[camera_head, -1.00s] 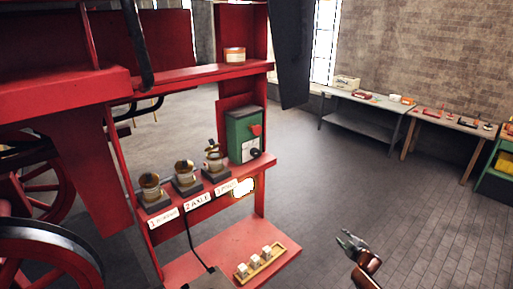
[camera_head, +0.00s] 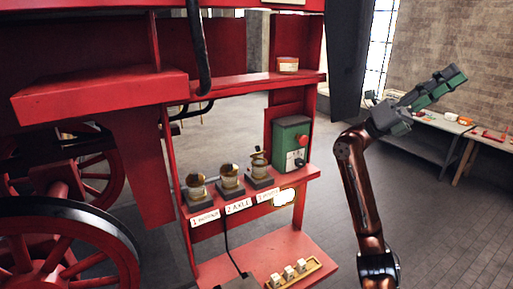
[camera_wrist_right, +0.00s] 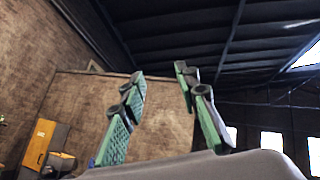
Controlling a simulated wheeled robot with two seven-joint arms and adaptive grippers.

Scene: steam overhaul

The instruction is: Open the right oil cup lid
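Several brass oil cups stand in a row on the red shelf of the engine in the head view: the left cup (camera_head: 196,187), the middle cup (camera_head: 230,177) and the right cup (camera_head: 259,168). Numbered labels hang below them. The right cup has a taller top than the others; its lid is too small to read clearly. My right gripper (camera_head: 444,88) is raised well to the right of the cups, pointing up and right, away from them. In the right wrist view its green fingers (camera_wrist_right: 160,78) are spread apart with nothing between them. My left gripper is out of view.
A red upper shelf (camera_head: 245,85) with a tin (camera_head: 288,64) is above. A wooden tray (camera_head: 292,272) lies on the lower ledge. Worktables (camera_head: 425,150) stand at the back right.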

